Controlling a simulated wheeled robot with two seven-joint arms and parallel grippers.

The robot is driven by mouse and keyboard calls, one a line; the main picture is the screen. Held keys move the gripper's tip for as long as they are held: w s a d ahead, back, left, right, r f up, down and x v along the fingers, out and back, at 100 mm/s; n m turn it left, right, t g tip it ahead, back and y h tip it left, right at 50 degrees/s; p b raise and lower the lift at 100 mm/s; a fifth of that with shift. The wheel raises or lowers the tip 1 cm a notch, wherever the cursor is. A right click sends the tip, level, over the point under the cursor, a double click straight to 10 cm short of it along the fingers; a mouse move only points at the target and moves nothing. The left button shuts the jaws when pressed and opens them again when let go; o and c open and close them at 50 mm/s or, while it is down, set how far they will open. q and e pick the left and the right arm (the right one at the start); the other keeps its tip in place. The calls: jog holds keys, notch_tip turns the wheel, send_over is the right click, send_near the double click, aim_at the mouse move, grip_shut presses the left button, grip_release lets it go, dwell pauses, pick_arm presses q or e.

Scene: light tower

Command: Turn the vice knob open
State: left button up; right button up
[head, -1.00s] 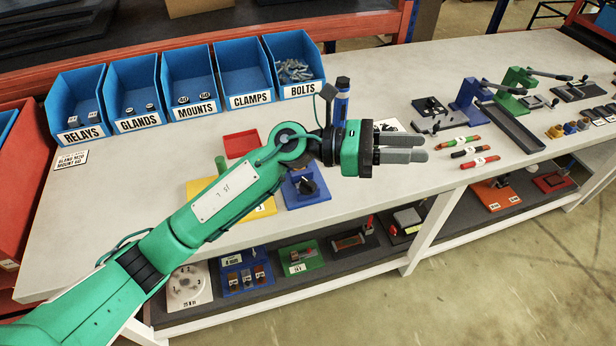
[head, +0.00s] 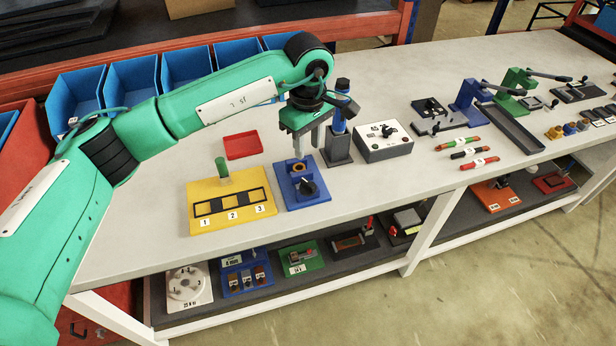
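The vice is a blue block (head: 301,197) on the bench, right of the yellow board, with a black knob (head: 307,187) on its front part. A round orange-brown part sits behind the knob, at the upper part of the block. My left gripper (head: 308,149) points down above the rear of the vice. Its two fingers are apart with nothing visible between them. The knob is in plain view, in front of and below the fingers, not touched by them. My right gripper is not in view.
A yellow board (head: 233,217) with numbered slots and a green peg lies left of the vice. A red tray (head: 242,145) is behind it. A dark post with a blue top (head: 338,146) and a grey control box (head: 384,143) stand close on the right. Blue bins line the back.

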aim_at(308, 182)
pick_arm(q)
notch_tip(308, 182, down, 11)
jog(key=shift+r+p, duration=0.1)
jog(key=shift+p, duration=1.15)
jog(key=shift+f, duration=0.6)
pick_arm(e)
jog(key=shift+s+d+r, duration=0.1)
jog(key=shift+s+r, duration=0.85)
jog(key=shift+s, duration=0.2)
pick_arm(q)
grip_shut()
